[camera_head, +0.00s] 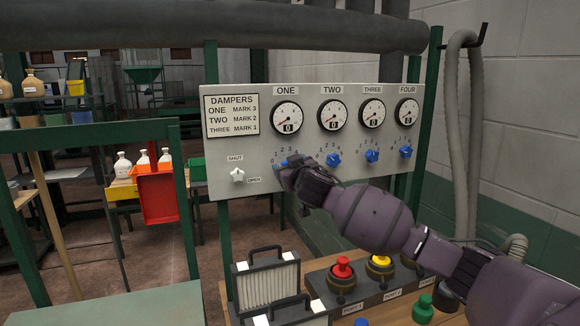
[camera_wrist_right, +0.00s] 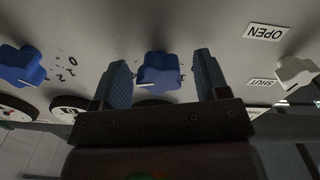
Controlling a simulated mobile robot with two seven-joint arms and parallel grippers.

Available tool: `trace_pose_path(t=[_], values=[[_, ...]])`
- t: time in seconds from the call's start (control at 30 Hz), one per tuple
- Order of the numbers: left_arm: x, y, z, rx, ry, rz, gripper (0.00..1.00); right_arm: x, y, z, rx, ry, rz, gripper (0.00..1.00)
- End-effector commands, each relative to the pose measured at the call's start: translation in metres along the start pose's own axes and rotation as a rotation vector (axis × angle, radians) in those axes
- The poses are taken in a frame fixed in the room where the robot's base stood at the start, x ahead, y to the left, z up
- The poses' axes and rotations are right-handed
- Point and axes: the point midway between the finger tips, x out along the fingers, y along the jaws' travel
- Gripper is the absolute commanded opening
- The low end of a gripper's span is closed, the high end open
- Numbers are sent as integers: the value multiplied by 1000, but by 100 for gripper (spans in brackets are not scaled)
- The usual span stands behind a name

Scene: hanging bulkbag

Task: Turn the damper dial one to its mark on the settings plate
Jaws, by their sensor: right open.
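The settings plate (camera_head: 231,115) reads ONE MARK 3, TWO MARK 2, THREE MARK 1. My right gripper (camera_head: 284,170) is at damper dial one, below the gauge (camera_head: 287,117) labelled ONE, and covers most of the dial. In the upside-down right wrist view, blue dial one (camera_wrist_right: 158,72) sits between the two fingers of my open right gripper (camera_wrist_right: 161,80), with a gap visible on each side. The gauge's window shows 0. The dial's pointer setting is not clear. My left gripper is not in view.
Blue dials two (camera_head: 333,159), three (camera_head: 371,156) and four (camera_head: 405,152) lie right along the panel. A white shut/open knob (camera_head: 238,175) is at left.

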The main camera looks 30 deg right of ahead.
Motion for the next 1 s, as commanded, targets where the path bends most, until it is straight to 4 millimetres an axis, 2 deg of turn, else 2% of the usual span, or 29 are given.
trace_pose_path(t=[0.23, 0.57, 0.83, 1.0], values=[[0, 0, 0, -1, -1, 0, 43, 0, 0, 0, 0, 0, 0, 68], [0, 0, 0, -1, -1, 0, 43, 0, 0, 0, 0, 0, 0, 19], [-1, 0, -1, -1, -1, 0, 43, 0, 0, 0, -29, 0, 0, 19], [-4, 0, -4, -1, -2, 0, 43, 0, 0, -1, -106, 0, 0, 19]])
